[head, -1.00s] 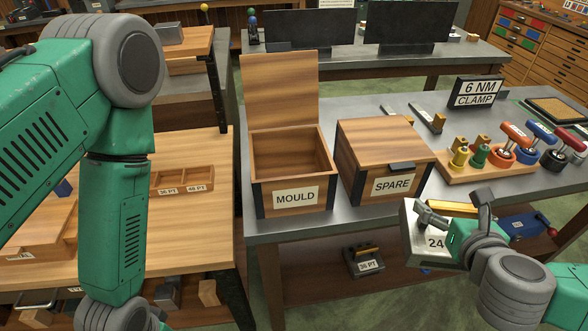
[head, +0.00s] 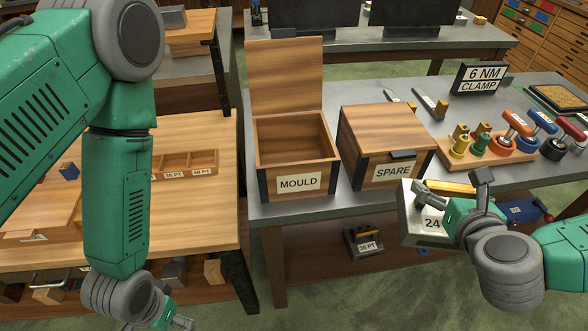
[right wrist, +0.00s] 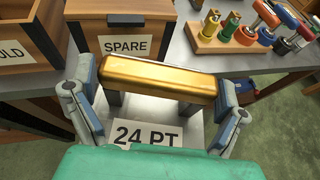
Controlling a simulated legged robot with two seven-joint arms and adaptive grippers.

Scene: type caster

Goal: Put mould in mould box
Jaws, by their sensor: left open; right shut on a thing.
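The mould is a grey block marked 24 PT (head: 418,226) with a brass bar handle (right wrist: 158,78). My right gripper (right wrist: 160,92) is shut on it, with fingers at both ends of the bar in the right wrist view. It is held in front of the bench edge, below the SPARE box. The mould box (head: 294,184), labelled MOULD, stands on the grey bench with its lid (head: 286,75) raised and its inside empty as far as I see. My left gripper (head: 180,322) is low at the bottom left, open, partly cut off by the frame and far from the box.
The closed SPARE box (head: 385,140) stands right of the mould box. A rack of coloured-handled tools (head: 490,150) and a 6 NM CLAMP sign (head: 479,78) are further right. A 36 PT mould (head: 364,243) sits on the lower shelf. A wooden table (head: 200,215) is at left.

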